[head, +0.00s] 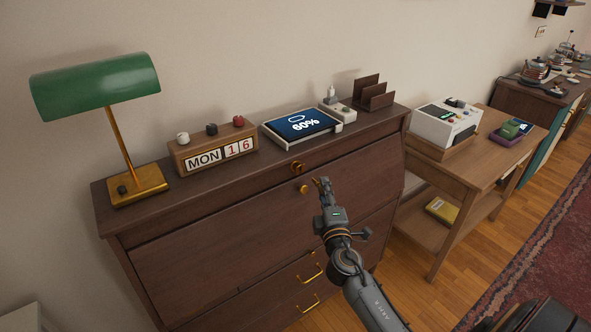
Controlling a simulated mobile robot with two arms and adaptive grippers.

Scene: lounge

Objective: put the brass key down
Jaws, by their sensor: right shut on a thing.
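My right gripper (322,187) is in front of the upper front panel of the dark wooden bureau (220,225). It is shut on the brass key (319,181), of which only a small brass-coloured bit shows at the fingertips. The key's shape is too small to make out. Just left of the fingertips, a round brass knob (304,189) and a brass lock plate (297,168) show on the bureau front. My left gripper is not in view.
On the bureau top stand a green lamp (95,85), a calendar block (215,150), a tablet showing 60% (303,123) and a brown letter rack (373,93). A side table (485,150) with a white device (446,122) stands right. Bare bureau top is narrow.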

